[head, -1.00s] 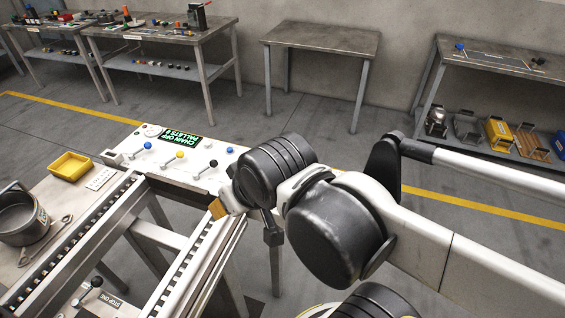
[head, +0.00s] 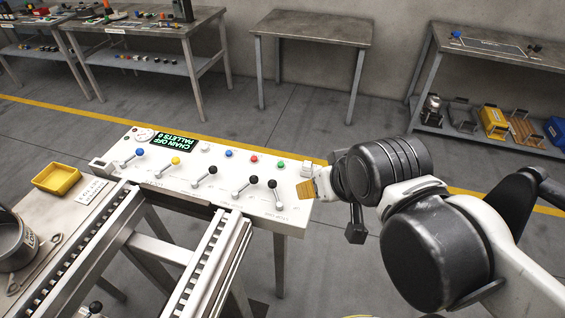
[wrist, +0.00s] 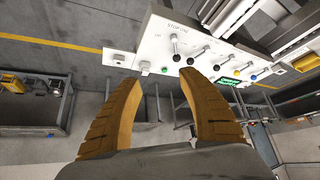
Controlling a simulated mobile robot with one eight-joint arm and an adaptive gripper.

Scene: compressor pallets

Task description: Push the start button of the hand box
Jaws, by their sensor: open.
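A white control panel (head: 190,180) carries levers with coloured knobs and a lit green display (head: 176,141). Along its far side are a blue button (head: 228,153), a red button (head: 254,158) and a green button (head: 280,164). A small white box (head: 307,168) stands at its right end and also shows in the wrist view (wrist: 144,66). I cannot tell which part is the hand box; no start label is readable. My gripper (head: 308,188) is at the panel's right end, open and empty. In the wrist view, the green button (wrist: 164,70) appears between my fingertips (wrist: 161,80).
Conveyor rails (head: 205,265) run toward me from the panel. A yellow tray (head: 57,179) and a metal pot (head: 14,245) are on the left table. An empty table (head: 312,32) stands behind. A shelf with bins (head: 480,85) is at the right. Open floor lies between.

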